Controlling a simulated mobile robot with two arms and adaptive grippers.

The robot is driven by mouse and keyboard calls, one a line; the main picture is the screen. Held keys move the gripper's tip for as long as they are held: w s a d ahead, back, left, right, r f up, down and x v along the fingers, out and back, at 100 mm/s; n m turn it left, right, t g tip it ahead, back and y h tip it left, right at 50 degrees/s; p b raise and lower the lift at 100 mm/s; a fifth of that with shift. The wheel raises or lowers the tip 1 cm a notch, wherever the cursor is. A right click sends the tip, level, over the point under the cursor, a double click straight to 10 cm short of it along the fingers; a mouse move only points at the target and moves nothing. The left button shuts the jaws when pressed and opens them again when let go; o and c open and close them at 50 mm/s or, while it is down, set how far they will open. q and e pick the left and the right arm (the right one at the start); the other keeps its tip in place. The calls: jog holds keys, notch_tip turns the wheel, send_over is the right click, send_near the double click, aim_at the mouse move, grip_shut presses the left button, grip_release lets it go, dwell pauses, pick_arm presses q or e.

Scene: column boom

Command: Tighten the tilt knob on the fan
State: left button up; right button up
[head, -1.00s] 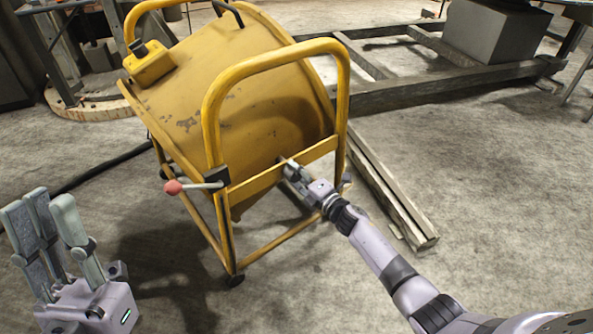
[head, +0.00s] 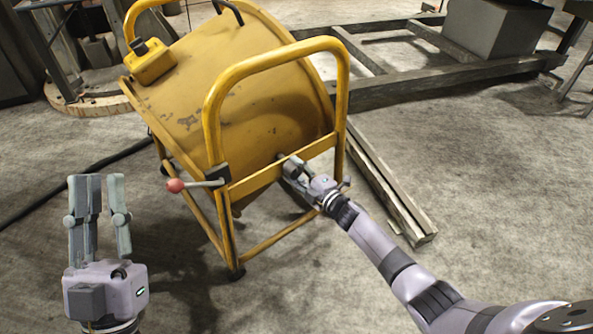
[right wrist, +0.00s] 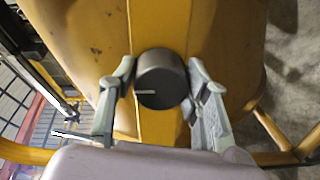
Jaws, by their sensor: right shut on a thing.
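The yellow drum fan (head: 250,110) stands tilted in its yellow tube frame in the head view. The tilt knob (right wrist: 160,85) is round and black, with a pale line on its face pointing left in the right wrist view. It sits on a yellow bar of the frame. My right gripper (head: 289,168) is at this bar, shut on the knob with one finger on each side. In the head view the gripper hides most of the knob. My left gripper (head: 102,205) is open and empty, fingers up, at the lower left, apart from the fan.
A lever with a red ball (head: 175,185) sticks out left from the frame. A yellow box (head: 150,63) sits on the drum. Timber beams (head: 395,195) lie right of and behind the fan. A dark cable (head: 75,182) runs along the floor at left.

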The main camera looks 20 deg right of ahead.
jog(key=o, duration=1.2)
jog(key=shift+c, duration=0.2)
jog(key=v, duration=1.2)
